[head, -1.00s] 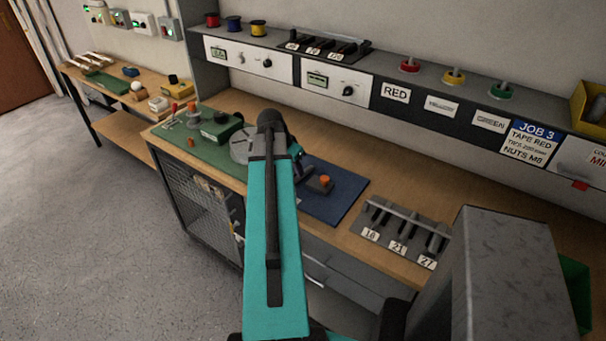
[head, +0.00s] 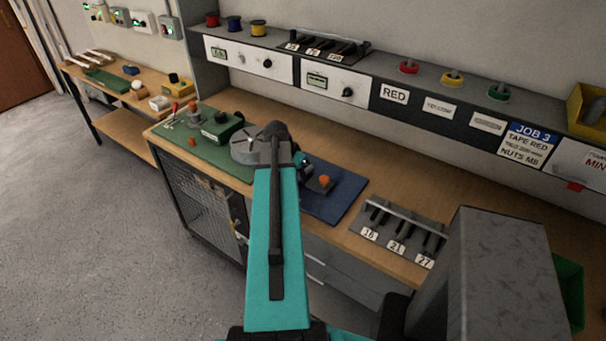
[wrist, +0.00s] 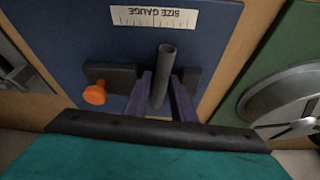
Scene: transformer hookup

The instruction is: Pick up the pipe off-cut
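The pipe off-cut is a slim grey tube (wrist: 163,75) with an open end, standing up from the blue size gauge board (wrist: 60,40) in the wrist view. My gripper (wrist: 161,80) has its two purple fingers on either side of the tube. Narrow gaps seem to show between fingers and tube, so it looks open. A dark block with an orange knob (wrist: 95,94) is left of the fingers, and another dark block (wrist: 191,78) is right. In the head view my arm hides the tube and fingers; the blue board (head: 335,200) shows beside it.
A round grey fixture (wrist: 290,100) on a green mat is close on the right in the wrist view; it also shows in the head view (head: 250,147). A rack marked 16, 21, 27 (head: 400,232) stands right of the board. A shelf (head: 440,95) runs behind.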

